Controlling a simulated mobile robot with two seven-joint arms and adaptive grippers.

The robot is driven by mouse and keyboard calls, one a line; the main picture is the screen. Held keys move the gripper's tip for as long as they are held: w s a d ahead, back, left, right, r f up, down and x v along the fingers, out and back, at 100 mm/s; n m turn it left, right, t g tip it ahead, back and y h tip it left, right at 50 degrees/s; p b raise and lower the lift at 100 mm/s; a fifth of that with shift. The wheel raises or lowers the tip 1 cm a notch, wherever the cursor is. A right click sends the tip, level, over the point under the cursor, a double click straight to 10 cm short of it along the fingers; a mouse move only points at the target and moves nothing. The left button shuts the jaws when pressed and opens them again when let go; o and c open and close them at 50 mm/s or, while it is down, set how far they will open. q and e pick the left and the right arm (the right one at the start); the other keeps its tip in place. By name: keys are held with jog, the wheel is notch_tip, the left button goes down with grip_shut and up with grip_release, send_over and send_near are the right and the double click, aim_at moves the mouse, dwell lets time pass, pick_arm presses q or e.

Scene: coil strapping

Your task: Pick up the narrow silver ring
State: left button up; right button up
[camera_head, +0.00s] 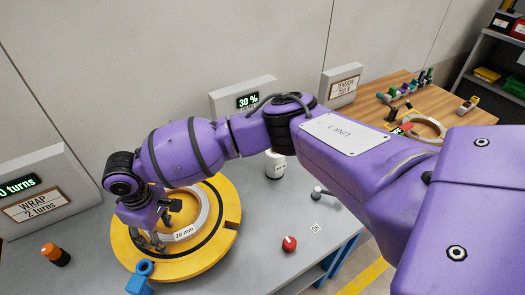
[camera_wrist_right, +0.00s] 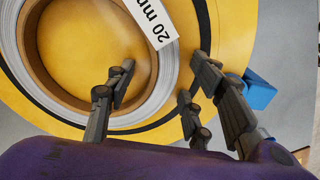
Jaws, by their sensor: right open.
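A silver ring (camera_head: 188,232) with a "20 mm" label lies flat on the round yellow turntable (camera_head: 215,250). In the right wrist view the ring (camera_wrist_right: 170,60) has a brown inner side and the label on its top. My right gripper (camera_head: 155,232) is open above the ring's near left side and partly hides it. In the right wrist view the gripper (camera_wrist_right: 160,78) has one finger over the ring's inner side and the others outside it, over the yellow disc. Contact cannot be told. My left gripper is not in view.
A blue block (camera_head: 140,278) stands at the turntable's front edge. A red knob (camera_head: 289,243), an orange-topped knob (camera_head: 55,254) and a white cylinder (camera_head: 275,164) stand on the grey table. Another pale ring (camera_head: 430,122) is on the wooden table at right.

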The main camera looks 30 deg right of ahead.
jog(key=shift+f, duration=0.1)
jog(key=shift+c, duration=0.3)
grip_shut()
jog(key=shift+w+r, duration=0.15)
jog(key=shift+r, duration=0.15)
